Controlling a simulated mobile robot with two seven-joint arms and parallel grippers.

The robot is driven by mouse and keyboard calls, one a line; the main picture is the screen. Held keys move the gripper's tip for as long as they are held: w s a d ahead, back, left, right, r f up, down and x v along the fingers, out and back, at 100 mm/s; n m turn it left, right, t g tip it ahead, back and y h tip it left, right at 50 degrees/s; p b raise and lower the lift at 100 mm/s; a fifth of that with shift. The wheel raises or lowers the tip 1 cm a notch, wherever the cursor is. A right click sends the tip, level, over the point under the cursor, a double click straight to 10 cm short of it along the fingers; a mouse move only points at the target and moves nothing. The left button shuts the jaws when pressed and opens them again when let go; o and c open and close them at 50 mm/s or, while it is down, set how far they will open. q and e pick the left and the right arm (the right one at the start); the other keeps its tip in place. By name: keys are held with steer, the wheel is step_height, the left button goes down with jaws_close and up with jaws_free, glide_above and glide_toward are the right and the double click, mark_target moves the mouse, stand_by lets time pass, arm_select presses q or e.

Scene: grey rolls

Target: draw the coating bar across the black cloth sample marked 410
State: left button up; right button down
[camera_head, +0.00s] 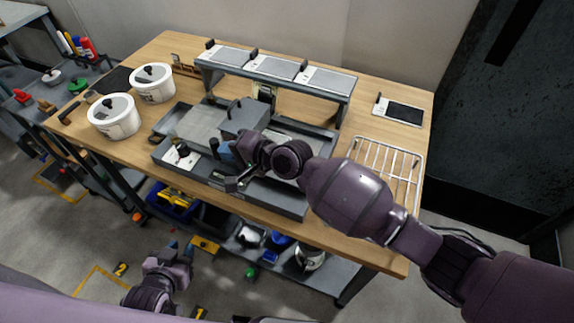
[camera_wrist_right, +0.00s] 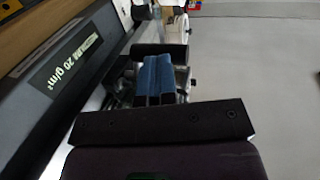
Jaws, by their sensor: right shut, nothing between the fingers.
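A grey coating machine (camera_head: 292,203) stands mid-table, with a dark block (camera_head: 243,116) across its bed that may hold the coating bar; I cannot tell for sure. My right gripper (camera_head: 224,152) is at the machine's front, its blue fingers shut and empty; they also show in the right wrist view (camera_wrist_right: 156,80). My right wrist hides part of the bed. A black sample on a white card (camera_head: 404,113) lies at the table's back right. I cannot read 410 anywhere. My left gripper (camera_head: 178,250) is low in front of the table, too small to judge its opening.
Two white lidded pots (camera_head: 114,122) stand at the left. A raised shelf (camera_head: 277,68) with several grey samples spans behind the machine. A wire rack (camera_head: 384,168) lies at the right. A lower shelf (camera_head: 330,262) holds blue bins and tools.

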steer(key=shift+d, duration=0.1)
steer(key=d, duration=0.1)
steer(key=s+d+p, duration=0.1)
steer(key=d, duration=0.1)
steer(key=shift+s+d, duration=0.15)
steer(key=shift+d, duration=0.15)
stand_by(0.6)
steer(key=shift+s, duration=0.1)
